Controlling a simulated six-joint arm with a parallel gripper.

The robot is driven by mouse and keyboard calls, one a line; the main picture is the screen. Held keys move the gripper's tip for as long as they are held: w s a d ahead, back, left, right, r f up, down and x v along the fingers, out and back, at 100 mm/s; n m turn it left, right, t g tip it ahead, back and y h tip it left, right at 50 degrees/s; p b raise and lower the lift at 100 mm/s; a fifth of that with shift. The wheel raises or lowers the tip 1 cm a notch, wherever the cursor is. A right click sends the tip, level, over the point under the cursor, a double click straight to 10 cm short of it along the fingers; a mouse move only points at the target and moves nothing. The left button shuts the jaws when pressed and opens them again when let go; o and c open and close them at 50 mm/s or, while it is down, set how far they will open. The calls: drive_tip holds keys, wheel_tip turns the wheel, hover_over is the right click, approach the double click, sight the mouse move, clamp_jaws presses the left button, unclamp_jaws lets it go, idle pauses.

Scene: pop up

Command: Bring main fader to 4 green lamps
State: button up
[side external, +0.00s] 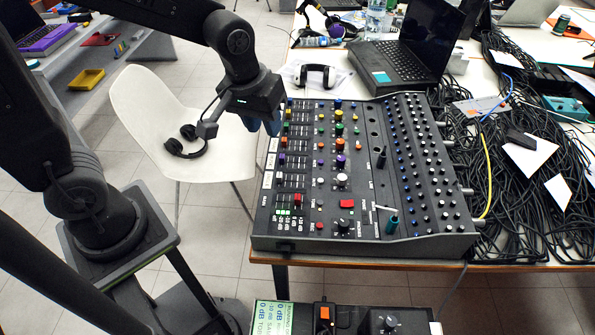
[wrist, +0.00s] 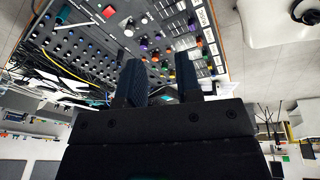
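The black mixing console (side external: 400,246) lies on the table, with rows of coloured faders and knobs. A red fader cap (side external: 298,199) sits at the front left of its panel. Beside it is a small block of green lamps (side external: 284,212); how many are lit is too small to tell. I cannot read which fader is labelled main. My gripper (side external: 268,125) hangs over the console's far left corner, near the blue fader, apart from the red cap. In the wrist view its two dark blue fingers (wrist: 160,78) stand apart with nothing between them.
A red square button (side external: 346,204) and a teal-handled tool (side external: 392,224) are on the front panel. Black cables (side external: 535,190) cover the right side. A white chair (side external: 150,110) stands left.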

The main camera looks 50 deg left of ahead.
sight(298, 196)
drive_tip(key=w+d+f+n+g, duration=0.1)
drive_tip(key=f, duration=0.3)
drive_tip(key=w+d+f+n, duration=0.1)
drive_tip(key=w+f, duration=0.1)
drive_tip(key=f, duration=0.3)
drive_tip(key=w+d+f+n+g, duration=0.1)
drive_tip(key=w+f+n, duration=0.1)
drive_tip(key=f, duration=0.2)
drive_tip(key=shift+d+f+g, duration=0.15)
drive_tip(key=shift+d+g, duration=0.15)
wheel_tip(298, 196, down, 8)
drive_tip(key=shift+f, duration=0.2)
drive_tip(key=shift+r, duration=0.1)
clamp_jaws()
